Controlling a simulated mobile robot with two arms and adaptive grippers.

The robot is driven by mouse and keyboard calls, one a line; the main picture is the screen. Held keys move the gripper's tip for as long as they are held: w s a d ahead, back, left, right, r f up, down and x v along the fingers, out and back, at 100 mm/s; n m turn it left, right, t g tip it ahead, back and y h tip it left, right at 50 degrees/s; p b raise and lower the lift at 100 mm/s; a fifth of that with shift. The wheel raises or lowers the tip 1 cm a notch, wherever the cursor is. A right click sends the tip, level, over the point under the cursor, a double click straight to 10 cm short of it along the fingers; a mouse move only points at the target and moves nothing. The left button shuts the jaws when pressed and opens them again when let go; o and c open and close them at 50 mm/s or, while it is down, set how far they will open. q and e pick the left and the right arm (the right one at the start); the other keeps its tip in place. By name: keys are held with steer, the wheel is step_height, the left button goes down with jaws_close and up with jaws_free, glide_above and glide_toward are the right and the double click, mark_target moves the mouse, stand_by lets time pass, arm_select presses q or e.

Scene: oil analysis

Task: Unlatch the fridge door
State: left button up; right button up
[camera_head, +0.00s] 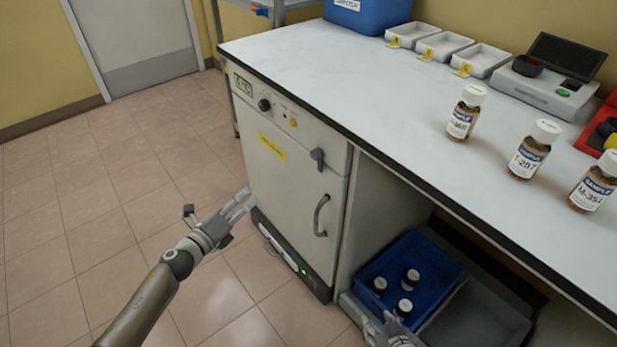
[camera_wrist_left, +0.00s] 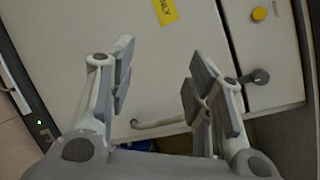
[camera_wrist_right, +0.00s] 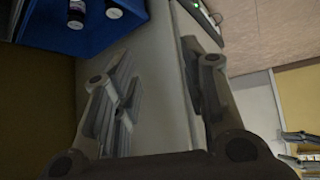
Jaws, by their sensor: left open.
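The fridge (camera_head: 285,190) is a white cabinet under the bench, with its door closed. Its dark grey latch (camera_head: 318,159) sits at the door's upper right; a curved handle (camera_head: 321,215) is below it. My left gripper (camera_head: 240,206) is open and empty in front of the door, left of and lower than the latch. In the left wrist view, the latch (camera_wrist_left: 257,77) lies just right of the right finger, and the handle (camera_wrist_left: 155,124) shows between the fingers. Contact cannot be told. My right gripper (camera_wrist_right: 165,80) is open and empty low down near the blue crate.
The bench top (camera_head: 350,75) overhangs the door and carries sample bottles, trays and a device. The floor left of the fridge is free.

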arm_select(q)
steer(key=d+r+m+g+h+b, duration=0.2)
steer(key=d+r+m+h+b, duration=0.5)
steer(key=m, duration=0.5)
steer(key=m+g+b, duration=0.2)
steer(key=m, duration=0.7)
glide_toward(313, 156)
steer(key=shift+n, duration=0.3)
steer(key=x, duration=0.7)
steer(key=shift+w+d, duration=0.1)
steer(key=shift+d, duration=0.1)
steer(key=shift+w+d, duration=0.4)
steer(key=shift+d, duration=0.1)
arm_select(e)
steer(key=w+r+t, duration=0.1)
steer(key=r+t, duration=0.1)
steer(key=r, duration=0.6)
steer(key=w+a+r+t+y, duration=0.1)
steer(key=w+r+t, duration=0.1)
steer(key=r, duration=0.7)
steer(key=shift+w+a+t, duration=0.2)
steer(key=shift+t, duration=0.5)
arm_select(q)
steer(key=shift+c, duration=0.5)
steer(key=c, duration=0.9)
arm_select(e)
steer(key=shift+f, duration=0.1)
